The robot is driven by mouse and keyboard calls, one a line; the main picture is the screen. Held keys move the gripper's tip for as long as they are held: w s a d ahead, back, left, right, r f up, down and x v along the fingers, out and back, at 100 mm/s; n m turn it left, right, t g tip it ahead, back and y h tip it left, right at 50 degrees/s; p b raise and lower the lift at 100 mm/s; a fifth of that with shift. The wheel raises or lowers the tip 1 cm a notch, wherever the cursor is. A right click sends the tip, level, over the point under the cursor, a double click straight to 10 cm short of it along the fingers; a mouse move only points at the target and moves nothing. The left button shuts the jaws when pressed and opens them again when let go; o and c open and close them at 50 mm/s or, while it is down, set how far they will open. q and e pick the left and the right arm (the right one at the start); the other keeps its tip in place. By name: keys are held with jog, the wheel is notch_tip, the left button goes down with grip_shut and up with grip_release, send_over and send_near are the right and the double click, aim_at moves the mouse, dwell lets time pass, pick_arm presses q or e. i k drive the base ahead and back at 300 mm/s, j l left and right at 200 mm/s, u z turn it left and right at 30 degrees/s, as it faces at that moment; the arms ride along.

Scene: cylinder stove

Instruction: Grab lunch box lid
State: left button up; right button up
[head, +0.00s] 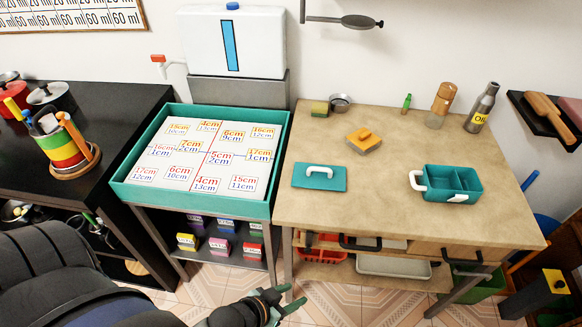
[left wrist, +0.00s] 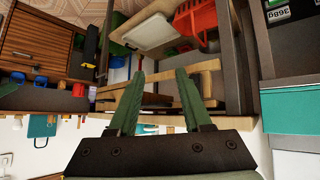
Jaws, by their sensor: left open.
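The lunch box lid (head: 334,183) is a flat teal rectangle with a white handle on top. It lies on the left part of the wooden table (head: 390,215) in the head view. The teal lunch box (head: 462,192), with compartments and a white handle, stands open to its right. My left gripper (head: 272,303) is open and empty, low in front of the table and below the top's level. Its two green fingers (left wrist: 160,74) show apart in the left wrist view, with nothing between them. I cannot make out the lid for certain in that view. My right gripper is not in view.
A teal-rimmed tray table (head: 117,189) with number cards stands left of the table. A shelf with a white tray (head: 393,267) is under the tabletop. The tabletop's front middle is clear.

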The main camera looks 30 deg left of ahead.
aim_at(323, 177)
jog(key=i+j+u, duration=0.1)
jog(key=j, duration=0.2)
jog(key=i+j+u, duration=0.1)
jog(key=j, duration=0.2)
jog(key=i+j+u, duration=0.1)
jog(key=k+j+u, duration=0.2)
jog(key=k+u, duration=0.15)
jog(key=u, duration=0.15)
jog(key=l+u, duration=0.2)
jog(key=u, duration=0.2)
jog(key=l+u, duration=0.15)
jog(key=u, duration=0.2)
jog(key=k+l+u, duration=0.1)
jog(key=u, duration=0.3)
jog(key=k+l+u, duration=0.25)
jog(key=l, duration=0.15)
jog(key=k+l+u, duration=0.2)
jog(key=l, duration=0.65)
jog(key=i, duration=0.1)
